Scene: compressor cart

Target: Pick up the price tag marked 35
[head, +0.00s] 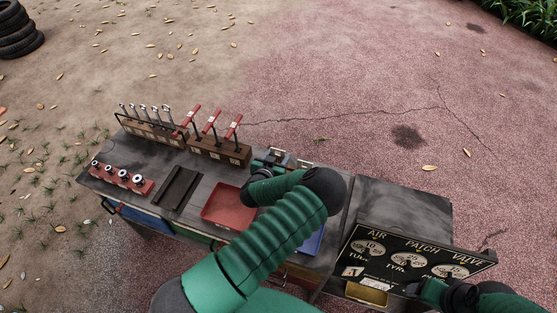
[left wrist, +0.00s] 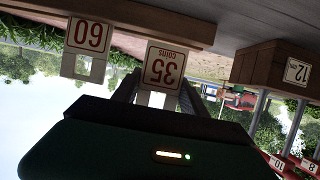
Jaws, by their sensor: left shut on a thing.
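The price tag marked 35 (left wrist: 164,66) is a white card with a red border, upside down in the left wrist view. Its pale stem sits between the fingers of my left gripper (left wrist: 157,96), which is shut on it. A tag marked 60 (left wrist: 88,36) stands beside it, apart from the fingers. Both tags are at a brown wooden strip (left wrist: 120,10). In the head view my left gripper (head: 272,160) is at the back edge of the cart, partly hidden by my arm. My right gripper (head: 418,287) is at the lower right by the black sign; its fingers are unclear.
The cart top (head: 215,170) holds a red tray (head: 222,205), a wooden rack (head: 220,150) with red-handled tools, a red block (head: 122,180) with gauges and a dark slotted holder (head: 180,187). A black sign (head: 390,262) leans at the right. The dark right-hand top (head: 405,208) is bare.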

